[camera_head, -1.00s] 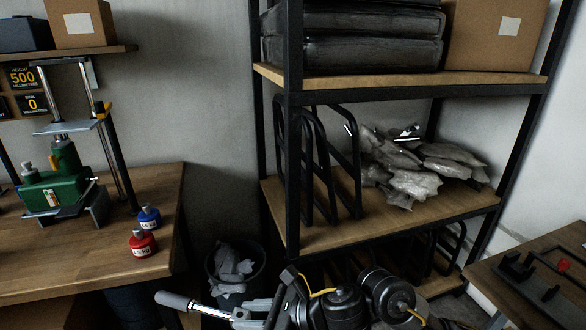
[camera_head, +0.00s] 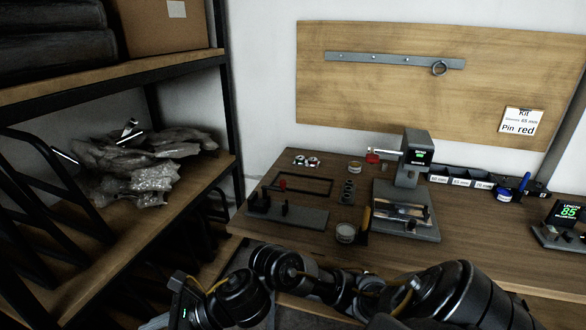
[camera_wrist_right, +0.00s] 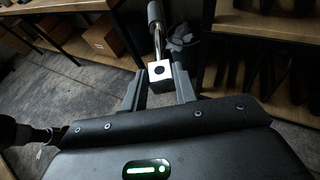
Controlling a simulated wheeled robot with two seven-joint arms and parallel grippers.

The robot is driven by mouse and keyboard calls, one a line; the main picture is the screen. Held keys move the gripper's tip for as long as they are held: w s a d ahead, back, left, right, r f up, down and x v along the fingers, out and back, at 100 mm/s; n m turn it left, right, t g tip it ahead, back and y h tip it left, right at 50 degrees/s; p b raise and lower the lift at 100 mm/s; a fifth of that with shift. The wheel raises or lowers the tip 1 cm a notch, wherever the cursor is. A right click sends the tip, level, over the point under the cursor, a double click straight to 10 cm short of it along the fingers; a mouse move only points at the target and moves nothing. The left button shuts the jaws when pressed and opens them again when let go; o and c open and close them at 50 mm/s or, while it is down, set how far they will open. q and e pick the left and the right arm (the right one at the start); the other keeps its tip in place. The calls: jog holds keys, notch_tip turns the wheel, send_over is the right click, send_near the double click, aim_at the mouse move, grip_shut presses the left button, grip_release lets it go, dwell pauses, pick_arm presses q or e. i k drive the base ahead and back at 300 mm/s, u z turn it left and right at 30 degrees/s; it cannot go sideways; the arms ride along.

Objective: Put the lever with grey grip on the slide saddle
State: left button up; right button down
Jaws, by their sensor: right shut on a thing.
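In the right wrist view, my right gripper (camera_wrist_right: 158,84) is shut on the square metal end block of the lever (camera_wrist_right: 159,70). The lever's shiny rod runs up from the block to a grey grip (camera_wrist_right: 155,12), which is cut by the top edge. I cannot tell which part is the slide saddle. My left gripper is not in view.
The wooden bench (camera_head: 480,257) holds a black fixture (camera_head: 288,212), small tins, labelled bins (camera_head: 460,181) and a display (camera_head: 565,212). A shelf rack (camera_head: 190,205) with plastic bags stands at the left. The bench's front right is fairly clear.

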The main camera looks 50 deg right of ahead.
aim_at(410, 210)
jog(key=z, duration=2.65)
jog(key=k, duration=0.9)
jog(key=u, duration=1.1)
jog(key=i, duration=1.65)
